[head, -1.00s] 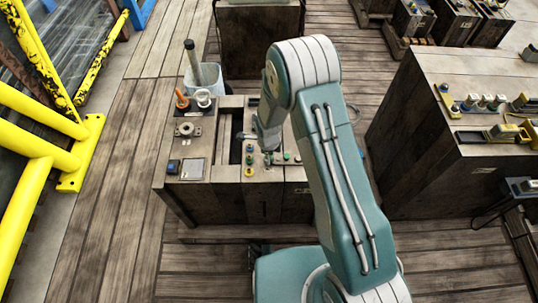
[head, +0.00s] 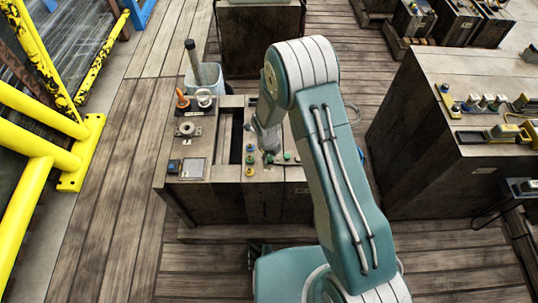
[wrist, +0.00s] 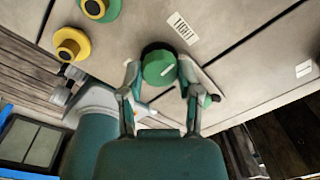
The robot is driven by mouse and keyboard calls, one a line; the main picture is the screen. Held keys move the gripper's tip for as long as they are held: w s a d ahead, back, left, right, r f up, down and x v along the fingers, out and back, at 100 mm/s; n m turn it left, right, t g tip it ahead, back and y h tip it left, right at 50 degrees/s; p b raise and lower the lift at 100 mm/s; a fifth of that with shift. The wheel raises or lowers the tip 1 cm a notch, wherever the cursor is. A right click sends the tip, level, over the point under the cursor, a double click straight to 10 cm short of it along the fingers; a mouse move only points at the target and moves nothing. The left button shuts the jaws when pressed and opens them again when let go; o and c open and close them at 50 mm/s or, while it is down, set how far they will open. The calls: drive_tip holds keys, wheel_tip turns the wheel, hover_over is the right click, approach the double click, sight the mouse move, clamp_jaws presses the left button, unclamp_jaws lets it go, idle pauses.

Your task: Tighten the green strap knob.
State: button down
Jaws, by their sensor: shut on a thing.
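The green knob (wrist: 158,70), with a pale mark on its top, shows in the middle of the wrist view. It sits on a grey-brown panel beside a white printed label (wrist: 183,28). My gripper (wrist: 159,66) is shut on the green knob, with one finger against each side. In the head view my gripper (head: 268,142) reaches down onto the right part of the wooden bench (head: 212,125). There the knob between the fingers is largely hidden by my gripper.
Yellow (wrist: 71,44) and green-and-yellow (wrist: 98,8) knobs stand to the upper left in the wrist view. A bucket (head: 208,75) stands behind the bench. A larger bench (head: 440,85) with fittings stands right. Yellow rails (head: 45,135) line the left. Planked floor at left is clear.

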drive_tip(key=shift+w+a, duration=0.1)
drive_tip(key=shift+c, duration=1.5)
unclamp_jaws()
drive_tip(key=shift+a, duration=0.1)
wheel_tip(320, 180, up, 12)
drive_tip(key=shift+s+a, duration=0.2)
drive_tip(key=shift+a, duration=0.05)
